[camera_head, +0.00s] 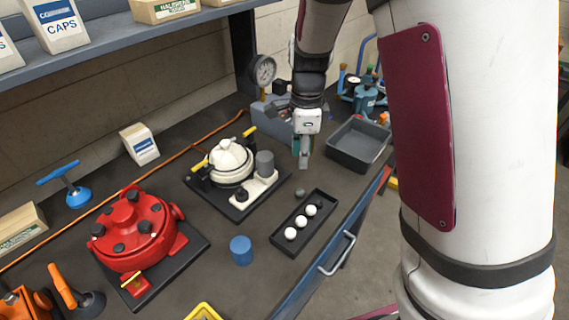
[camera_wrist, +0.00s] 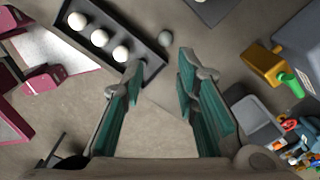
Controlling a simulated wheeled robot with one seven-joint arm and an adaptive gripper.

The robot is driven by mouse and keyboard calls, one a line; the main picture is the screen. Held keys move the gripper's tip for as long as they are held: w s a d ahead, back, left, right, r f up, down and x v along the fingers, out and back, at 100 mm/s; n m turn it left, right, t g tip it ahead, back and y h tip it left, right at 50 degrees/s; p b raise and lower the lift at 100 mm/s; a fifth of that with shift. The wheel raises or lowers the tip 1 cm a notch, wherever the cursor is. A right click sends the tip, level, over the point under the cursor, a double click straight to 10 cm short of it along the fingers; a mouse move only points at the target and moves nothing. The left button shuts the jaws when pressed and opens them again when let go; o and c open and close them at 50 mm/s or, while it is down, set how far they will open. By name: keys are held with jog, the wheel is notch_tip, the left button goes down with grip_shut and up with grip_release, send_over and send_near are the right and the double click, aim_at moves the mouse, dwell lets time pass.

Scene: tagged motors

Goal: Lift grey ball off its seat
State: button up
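The small grey ball (camera_head: 300,192) sits on the dark bench beside the far-left corner of a black tray (camera_head: 286,247). In the wrist view the grey ball (camera_wrist: 165,38) shows beyond the fingertips, just outside the tray's end. What it rests on is too small to tell. My gripper (camera_head: 303,163) hangs above the bench, behind the ball in the head view. In the wrist view my gripper (camera_wrist: 162,75) has its two teal-padded fingers spread apart with nothing between them. The ball is clear of both fingers.
Several white balls (camera_head: 290,233) lie in the black tray. A white valve unit (camera_head: 230,163) with a grey cylinder (camera_head: 264,163) stands left of the ball. An empty grey bin (camera_head: 358,143) is at the right. A blue cylinder (camera_head: 241,250) and red motor (camera_head: 133,230) stand nearer.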

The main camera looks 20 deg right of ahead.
send_over(300, 190)
jog(key=shift+m, duration=0.3)
notch_tip(300, 190, down, 9)
jog(key=shift+a, duration=0.1)
jog(key=shift+f, duration=2.75)
jog(key=c, duration=0.6)
